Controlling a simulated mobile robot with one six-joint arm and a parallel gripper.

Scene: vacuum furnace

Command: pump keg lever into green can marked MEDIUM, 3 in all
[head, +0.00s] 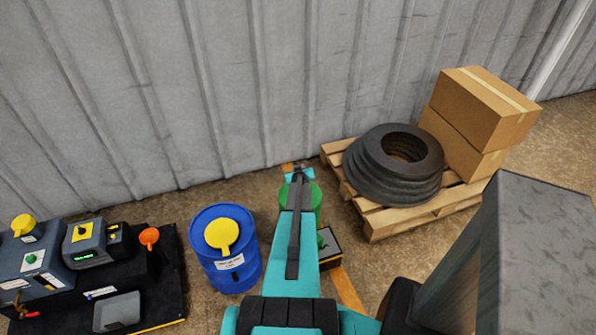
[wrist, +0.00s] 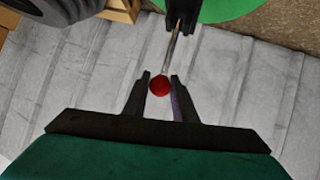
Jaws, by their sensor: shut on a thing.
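In the wrist view a red ball knob (wrist: 160,86) sits between the two dark fingers of my gripper (wrist: 159,80), which is shut on it. A thin metal lever rod (wrist: 172,48) runs from the knob to a black pivot (wrist: 181,14) by a green round top (wrist: 215,8), likely the keg's. In the head view my arm partly covers the green keg (head: 315,198), and my gripper (head: 295,170) is beyond it by the wall.
A blue drum (head: 226,269) with a yellow top piece stands left of my arm. A black bench (head: 165,290) with grey devices is at far left. A wooden pallet (head: 400,219) with black rings (head: 378,180) and cardboard boxes (head: 480,110) stands right. A ribbed wall (head: 230,80) closes the back.

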